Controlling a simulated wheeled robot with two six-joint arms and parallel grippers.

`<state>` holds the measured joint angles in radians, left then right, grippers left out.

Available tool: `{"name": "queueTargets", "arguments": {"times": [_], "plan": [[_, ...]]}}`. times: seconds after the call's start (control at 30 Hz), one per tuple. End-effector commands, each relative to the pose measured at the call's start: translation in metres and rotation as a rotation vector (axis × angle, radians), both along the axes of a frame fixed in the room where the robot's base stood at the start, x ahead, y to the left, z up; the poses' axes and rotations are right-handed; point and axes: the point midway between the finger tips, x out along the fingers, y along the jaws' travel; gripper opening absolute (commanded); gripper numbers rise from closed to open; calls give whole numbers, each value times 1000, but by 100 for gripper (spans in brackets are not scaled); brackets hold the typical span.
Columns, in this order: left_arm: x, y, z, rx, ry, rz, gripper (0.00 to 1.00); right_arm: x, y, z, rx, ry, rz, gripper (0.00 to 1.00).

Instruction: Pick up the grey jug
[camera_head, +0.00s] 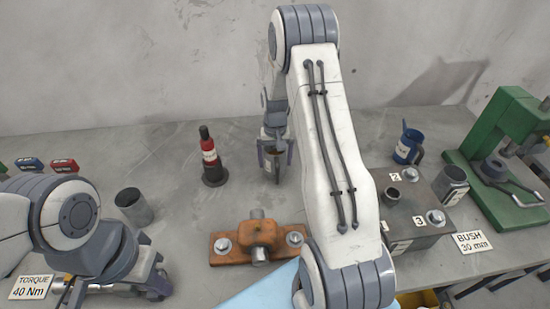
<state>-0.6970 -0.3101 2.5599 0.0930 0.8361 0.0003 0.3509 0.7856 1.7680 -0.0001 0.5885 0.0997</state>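A red and black bottle (211,160) stands left of the jug. A blue jug (407,146), a grey block (412,215) and a green press (505,150) stand right. A torque wrench (100,288) is beside my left gripper.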

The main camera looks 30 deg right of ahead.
Motion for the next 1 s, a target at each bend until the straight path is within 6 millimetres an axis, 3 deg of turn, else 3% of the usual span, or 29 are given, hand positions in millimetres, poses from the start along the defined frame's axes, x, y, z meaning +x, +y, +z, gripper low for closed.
{"name": "queueTargets", "arguments": {"times": [0.23,0.27,0.5,0.83,1.0], "plan": [[0,0,0,0,0,0,0,0,0,-3,0,-1,0,100],[0,0,0,0,0,0,0,0,0,-3,0,-1,0,92],[0,0,0,0,0,0,0,0,0,-3,0,-1,0,2],[0,0,-1,0,0,0,0,1,0,1,-2,-4,1,2],[0,0,-8,0,0,0,0,2,0,16,-2,-7,0,2]]}}
